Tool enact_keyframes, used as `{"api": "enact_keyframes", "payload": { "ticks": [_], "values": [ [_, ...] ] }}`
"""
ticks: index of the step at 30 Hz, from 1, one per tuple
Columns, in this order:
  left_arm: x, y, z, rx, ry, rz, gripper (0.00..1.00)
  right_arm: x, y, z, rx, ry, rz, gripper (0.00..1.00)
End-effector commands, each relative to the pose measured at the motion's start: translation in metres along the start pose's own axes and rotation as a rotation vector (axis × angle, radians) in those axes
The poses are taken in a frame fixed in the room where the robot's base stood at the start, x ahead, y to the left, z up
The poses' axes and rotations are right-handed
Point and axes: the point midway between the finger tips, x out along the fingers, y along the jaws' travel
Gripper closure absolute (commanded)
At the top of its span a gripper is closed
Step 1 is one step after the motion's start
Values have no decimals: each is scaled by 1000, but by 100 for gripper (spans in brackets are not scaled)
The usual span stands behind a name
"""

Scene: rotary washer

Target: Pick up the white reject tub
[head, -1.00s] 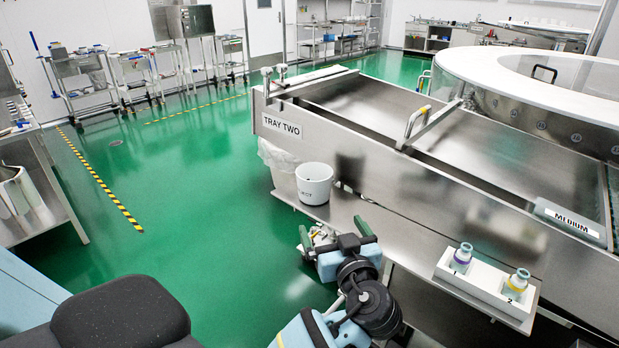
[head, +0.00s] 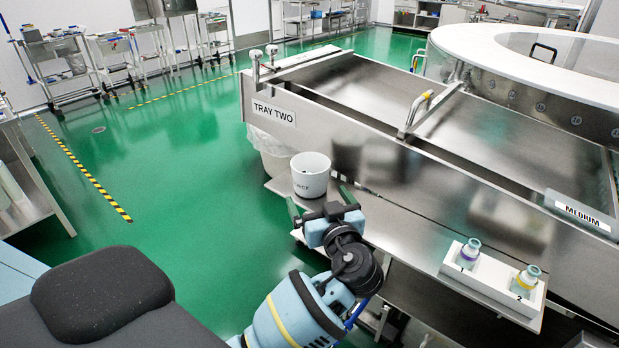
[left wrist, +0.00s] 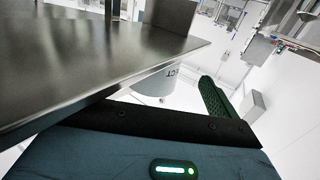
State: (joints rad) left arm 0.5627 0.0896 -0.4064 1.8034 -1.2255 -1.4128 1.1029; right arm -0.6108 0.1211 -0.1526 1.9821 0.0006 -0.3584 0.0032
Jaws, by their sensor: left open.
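The white reject tub (head: 311,178) stands upright at the left end of the steel ledge under the TRAY TWO sink, with dark lettering on its side. My left gripper (head: 318,196) is open just in front of the tub, its green fingers spread to either side of the tub's lower part. The fingers are empty, and I cannot tell whether they touch it. In the left wrist view the tub (left wrist: 157,82) shows partly behind the steel ledge, with one green finger to its right; the other finger is hidden. My right gripper is not in view.
The steel ledge (left wrist: 110,50) lies very close to the gripper in the left wrist view. A clear-bagged bin (head: 274,155) stands behind the tub. A white rack (head: 490,278) with two bottles sits further right on the ledge. Green floor to the left is open.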

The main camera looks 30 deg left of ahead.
Motion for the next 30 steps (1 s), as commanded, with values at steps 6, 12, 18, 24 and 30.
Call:
{"api": "enact_keyframes", "payload": {
  "ticks": [6, 12, 18, 24, 30],
  "values": [
    [8, 1, -3, -1, 3, 1, 2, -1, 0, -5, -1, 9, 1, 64],
    [34, 5, -13, -3, 8, -1, 2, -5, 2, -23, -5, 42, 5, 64],
    [53, 5, -7, -1, 1, 1, 2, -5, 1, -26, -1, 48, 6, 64],
    [54, 5, -6, 0, -1, 2, 2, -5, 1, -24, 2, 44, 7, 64],
    [54, 5, -5, 0, -1, 2, 20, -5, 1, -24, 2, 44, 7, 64]
  ]
}}
